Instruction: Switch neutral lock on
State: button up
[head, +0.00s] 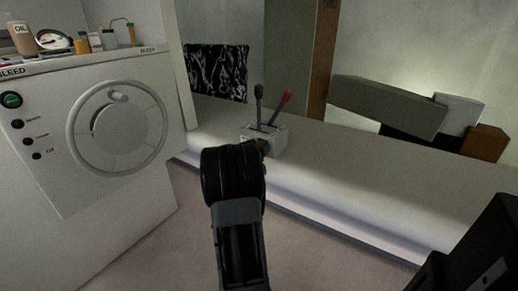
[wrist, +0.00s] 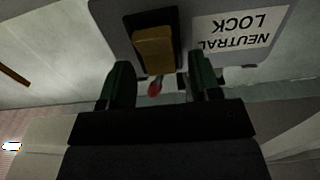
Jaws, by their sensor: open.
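The neutral lock switch (wrist: 154,50) is a yellow-orange rocker in a black frame, in the upper middle of the wrist view. It sits on a grey panel beside a white label (wrist: 232,32) reading NEUTRAL LOCK, upside down in this view. My gripper (wrist: 160,82) is open, its two green-dark fingers either side of the rocker's lower end and apart from each other. I cannot tell whether they touch it. In the head view, the control box (head: 265,139) with a black lever (head: 259,103) and a red-topped lever (head: 281,106) stands on the ledge; my arm hides part of its front.
A white cabinet (head: 60,190) with a large round wheel (head: 118,130) and several buttons stands at the left, bottles on top. A long pale ledge (head: 370,165) runs right from the control box. Grey and brown blocks (head: 388,106) lie behind it.

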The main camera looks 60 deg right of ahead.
jog(key=shift+d, duration=0.2)
jog(key=shift+c, duration=0.2)
jog(key=c, duration=0.9)
jog(key=h+b, duration=0.1)
jog(key=b, duration=0.2)
jog(key=h+b, duration=0.2)
jog(key=b, duration=0.2)
jog(key=f+h+b, duration=0.1)
jog(key=h+b, duration=0.1)
jog(key=b, duration=0.2)
jog(key=shift+a+f, duration=0.1)
jog(key=shift+a, duration=0.15)
jog(key=o, duration=0.9)
